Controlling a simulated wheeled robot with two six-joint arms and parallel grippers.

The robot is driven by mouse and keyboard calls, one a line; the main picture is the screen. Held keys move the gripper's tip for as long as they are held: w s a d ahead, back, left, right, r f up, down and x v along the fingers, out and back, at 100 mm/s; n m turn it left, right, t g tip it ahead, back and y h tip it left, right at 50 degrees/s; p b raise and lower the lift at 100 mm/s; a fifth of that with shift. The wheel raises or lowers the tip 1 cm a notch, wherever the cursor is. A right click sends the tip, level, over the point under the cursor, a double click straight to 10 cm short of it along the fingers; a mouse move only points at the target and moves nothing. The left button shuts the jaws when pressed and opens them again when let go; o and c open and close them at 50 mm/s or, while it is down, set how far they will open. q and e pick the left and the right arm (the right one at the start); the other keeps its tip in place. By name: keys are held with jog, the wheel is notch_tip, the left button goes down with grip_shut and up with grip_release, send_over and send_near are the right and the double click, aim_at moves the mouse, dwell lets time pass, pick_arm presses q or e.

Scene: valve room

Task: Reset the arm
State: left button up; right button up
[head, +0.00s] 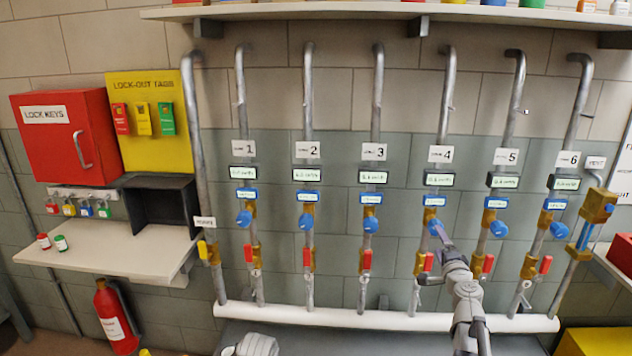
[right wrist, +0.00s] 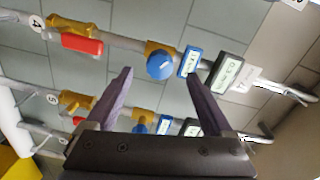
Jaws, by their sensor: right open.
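Six numbered vertical pipes stand against the wall, each with a blue knob, a brass body and a red lever. My right gripper (head: 440,234) is open in front of line 4, close to its blue knob (head: 434,227). In the right wrist view my two spread fingers (right wrist: 160,76) frame that blue knob (right wrist: 160,65); I cannot tell if they touch it. The red lever of line 4 (head: 428,262) also shows in the right wrist view (right wrist: 82,44).
A white shelf (head: 110,250) juts out at the left, below a red lock-keys box (head: 62,135) and a yellow tag board (head: 148,120). A red extinguisher (head: 115,315) hangs beneath. A white horizontal pipe (head: 330,317) runs below the lines. Neighbouring line 5 (head: 499,229) is close to my right arm.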

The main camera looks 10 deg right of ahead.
jog(key=w+a+f+n+g+y, duration=0.1)
jog(key=a+f+n+y, duration=0.15)
jog(key=a, duration=0.55)
jog(key=a+f+n+y, duration=0.1)
jog(key=a+n+y, duration=0.3)
jog(key=a, duration=0.3)
jog(key=s+a+f+n+g+y, duration=0.1)
jog(key=s+a+f+n+g, duration=0.2)
jog(key=a, duration=0.4)
jog(key=s+a+f+n+g+y, duration=0.1)
jog(key=s+a+f+n+g, duration=0.15)
jog(key=a, duration=0.45)
jog(key=s+a+f+n+g+y, duration=0.2)
jog(key=a+f+n, duration=0.15)
jog(key=a, duration=0.35)
jog(key=s+a+f+n+g+h, duration=0.25)
jog(key=s+a+f+g, duration=0.3)
jog(key=s, duration=0.35)
jog(key=s+d+f+n+g+h, duration=0.1)
jog(key=s+n+g+h, duration=0.15)
jog(key=s, duration=0.45)
jog(key=s+f+n+g+h, duration=0.1)
jog(key=s+f+n+h, duration=0.15)
jog(key=s, duration=0.35)
notch_tip(320, 180, up, 14)
jog(key=p, duration=1.4)
jog(key=shift+w+r+m, duration=0.15)
jog(key=shift+r+m, duration=0.1)
jog(key=shift+m, duration=0.05)
jog(key=shift+d, duration=0.1)
